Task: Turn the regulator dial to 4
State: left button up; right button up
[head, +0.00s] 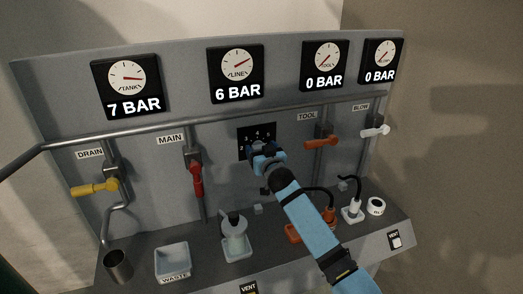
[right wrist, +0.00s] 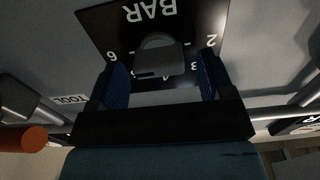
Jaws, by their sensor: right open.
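The regulator's black dial plate (head: 250,133) with white numbers is in the middle of the grey panel, and it also shows upside down in the right wrist view (right wrist: 102,22). Its grey knob (right wrist: 160,52) lies between the two blue finger pads of my right gripper (right wrist: 160,78), which is open with gaps at both sides. In the head view my right gripper (head: 266,157) covers the knob and the lower plate. Numbers 6, 2, 3 and 4 show around the knob; I cannot tell which one it points at. The LINE gauge (head: 238,63) reads 6 BAR. My left gripper is out of view.
The red MAIN handle (head: 197,179) hangs left of the dial, and the orange TOOL handle (head: 322,143) sticks out right of it. A yellow DRAIN handle (head: 95,187) is at far left. A waste tray (head: 173,277) and hose fittings (head: 353,209) stand on the ledge below.

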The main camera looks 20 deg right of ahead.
jog(key=c, duration=0.9)
jog(key=shift+n, duration=0.4)
jog(key=shift+a+f+n+p, duration=0.1)
jog(key=shift+n+p, duration=0.25)
jog(key=shift+n, duration=2.45)
jog(key=shift+a+f+n+p, duration=0.15)
jog(key=shift+n+p, duration=0.2)
jog(key=shift+n, duration=2.45)
jog(key=shift+f+n+p, duration=0.1)
jog(key=shift+n+p, duration=0.25)
jog(key=shift+n, duration=2.45)
jog(key=o, duration=0.9)
